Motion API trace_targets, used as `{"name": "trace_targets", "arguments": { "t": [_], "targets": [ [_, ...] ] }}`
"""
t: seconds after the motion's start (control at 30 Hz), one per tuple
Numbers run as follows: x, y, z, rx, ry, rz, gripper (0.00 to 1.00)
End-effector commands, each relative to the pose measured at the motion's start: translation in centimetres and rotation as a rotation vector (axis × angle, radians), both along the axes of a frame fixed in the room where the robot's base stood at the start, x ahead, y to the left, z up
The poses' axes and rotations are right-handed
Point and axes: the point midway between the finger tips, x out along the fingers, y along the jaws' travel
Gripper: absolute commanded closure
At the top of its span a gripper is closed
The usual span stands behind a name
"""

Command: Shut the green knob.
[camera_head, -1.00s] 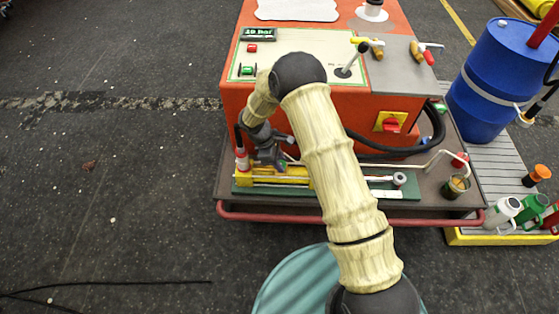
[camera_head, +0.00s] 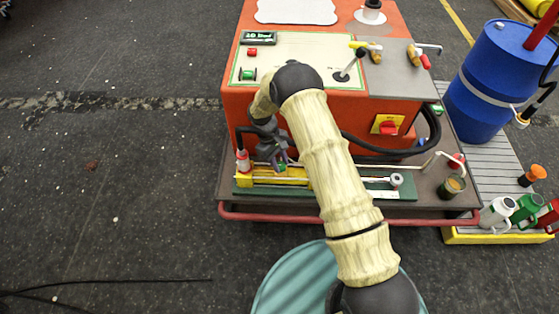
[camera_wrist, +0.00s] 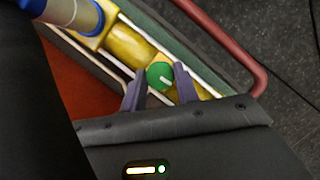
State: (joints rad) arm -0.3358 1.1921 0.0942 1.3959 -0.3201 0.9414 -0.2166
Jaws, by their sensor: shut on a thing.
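The green knob (camera_wrist: 160,76) with a white mark sits on a yellow cylinder (camera_wrist: 130,45) in the wrist view. My gripper (camera_wrist: 160,86) is at the knob, with one purple-grey finger on each side, shut on it. In the head view the knob (camera_head: 281,168) shows as a small green spot under my gripper (camera_head: 280,163). The yellow cylinder (camera_head: 262,180) lies along the green bed at the front of the orange machine.
The orange machine (camera_head: 233,110) stands behind, with a panel of switches and levers and a red knob (camera_head: 389,128). A red rail (camera_head: 300,217) edges the front. A blue drum (camera_head: 490,90) and several cans stand at the right.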

Motion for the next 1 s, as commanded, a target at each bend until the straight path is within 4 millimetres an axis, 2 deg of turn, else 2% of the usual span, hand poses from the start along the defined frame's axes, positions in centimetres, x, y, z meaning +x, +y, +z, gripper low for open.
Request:
{"name": "trace_targets", "arguments": {
  "t": [0.23, 0.67, 0.7, 0.8, 1.0],
  "targets": [
    [0.10, 0.08, 0.09, 0.002, -0.002, -0.091, 0.93],
    [0.11, 0.09, 0.07, 0.003, -0.003, -0.108, 0.93],
    [0.11, 0.09, 0.07, 0.003, -0.003, -0.108, 0.68],
    [0.11, 0.07, 0.07, 0.002, -0.002, -0.107, 0.48],
    [0.08, 0.02, 0.04, 0.001, -0.001, -0.107, 0.48]
  ]
}}
